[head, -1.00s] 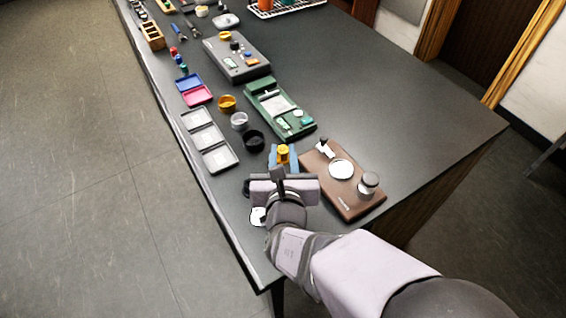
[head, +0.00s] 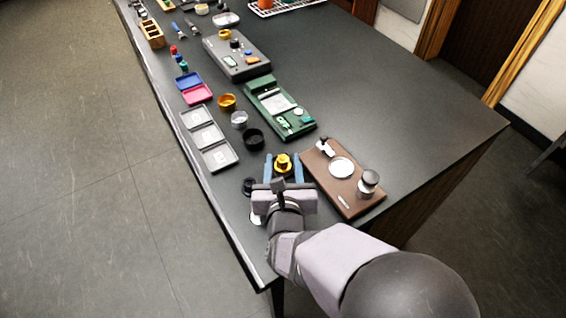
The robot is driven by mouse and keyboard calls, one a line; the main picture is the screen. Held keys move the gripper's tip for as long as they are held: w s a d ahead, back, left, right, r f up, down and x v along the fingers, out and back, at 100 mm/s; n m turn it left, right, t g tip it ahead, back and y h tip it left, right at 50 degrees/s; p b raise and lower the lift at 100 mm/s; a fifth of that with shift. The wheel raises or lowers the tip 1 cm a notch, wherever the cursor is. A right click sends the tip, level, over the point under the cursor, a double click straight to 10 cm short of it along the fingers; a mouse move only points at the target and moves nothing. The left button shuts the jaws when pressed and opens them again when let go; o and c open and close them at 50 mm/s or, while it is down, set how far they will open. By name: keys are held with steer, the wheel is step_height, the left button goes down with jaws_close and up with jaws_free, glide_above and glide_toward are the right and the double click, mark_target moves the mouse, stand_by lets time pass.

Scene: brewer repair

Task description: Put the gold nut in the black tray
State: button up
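A gold piece (head: 283,162), which looks like the gold nut, stands on the dark worktop in the head view, with dark material around its base. My gripper (head: 283,168) is open, with one blue finger on each side of the gold piece. I cannot tell whether either finger touches it. A dark-rimmed tray with three light grey compartments (head: 234,163) lies to the upper left, near the left table edge. I cannot tell which of the two is the black tray.
Gold (head: 227,102) and silver (head: 239,120) cups stand beyond the black cup. A brown board (head: 350,200) with metal parts lies right of my gripper, and a green unit (head: 272,98) lies farther back. A small black part (head: 249,186) is close left. The right worktop is clear.

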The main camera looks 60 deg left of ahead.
steer(key=shift+r, duration=0.1)
steer(key=shift+r+p, duration=0.15)
steer(key=shift+p, duration=0.2)
steer(key=shift+s+d, duration=0.2)
steer(key=shift+d, duration=0.1)
steer(key=b+v, duration=0.2)
steer(key=v, duration=0.9)
steer(key=shift+d+r, duration=0.1)
steer(key=shift+d, duration=0.05)
